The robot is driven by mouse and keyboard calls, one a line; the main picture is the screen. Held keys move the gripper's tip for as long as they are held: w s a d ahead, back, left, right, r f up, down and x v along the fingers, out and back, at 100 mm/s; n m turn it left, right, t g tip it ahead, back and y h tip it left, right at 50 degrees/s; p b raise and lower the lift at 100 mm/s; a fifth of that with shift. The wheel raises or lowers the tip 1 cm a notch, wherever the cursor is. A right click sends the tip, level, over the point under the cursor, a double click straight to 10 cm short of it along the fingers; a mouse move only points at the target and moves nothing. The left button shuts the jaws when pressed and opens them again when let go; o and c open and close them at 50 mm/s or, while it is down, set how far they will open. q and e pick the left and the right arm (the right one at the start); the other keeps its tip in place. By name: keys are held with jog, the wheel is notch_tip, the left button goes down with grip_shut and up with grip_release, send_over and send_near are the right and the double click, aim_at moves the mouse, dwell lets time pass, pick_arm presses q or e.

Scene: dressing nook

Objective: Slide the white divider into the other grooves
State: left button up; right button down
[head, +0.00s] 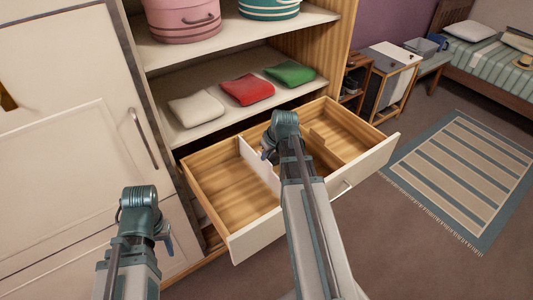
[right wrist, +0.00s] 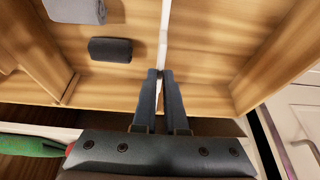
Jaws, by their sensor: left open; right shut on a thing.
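The white divider (head: 257,166) stands upright across the open wooden drawer (head: 222,183), with a step cut in its top edge. My right gripper (head: 267,153) is at the divider's end nearest the cabinet. In the right wrist view its fingers (right wrist: 160,76) are closed on the thin edge of the divider (right wrist: 164,35). My right arm hides part of the drawer's middle and front. The grooves cannot be made out. My left gripper (head: 168,243) is open and empty, low on the left in front of the cabinet door, apart from the drawer.
A wooden partition (head: 325,148) stands in the right part of the drawer. Two grey rolled items (right wrist: 110,49) lie in the drawer. Folded white, red (head: 247,90) and green cloths lie on the shelf above. The drawer's left compartment looks empty.

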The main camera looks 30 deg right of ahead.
jog(key=shift+f+b, duration=0.3)
jog(key=shift+f, duration=0.1)
jog(key=c, duration=0.9)
grip_release()
jog(key=shift+r, duration=0.15)
jog(key=p+v, duration=1.3)
jog(key=v, duration=0.1)
jog(key=shift+r+p, duration=0.15)
jog(key=shift+p, duration=0.15)
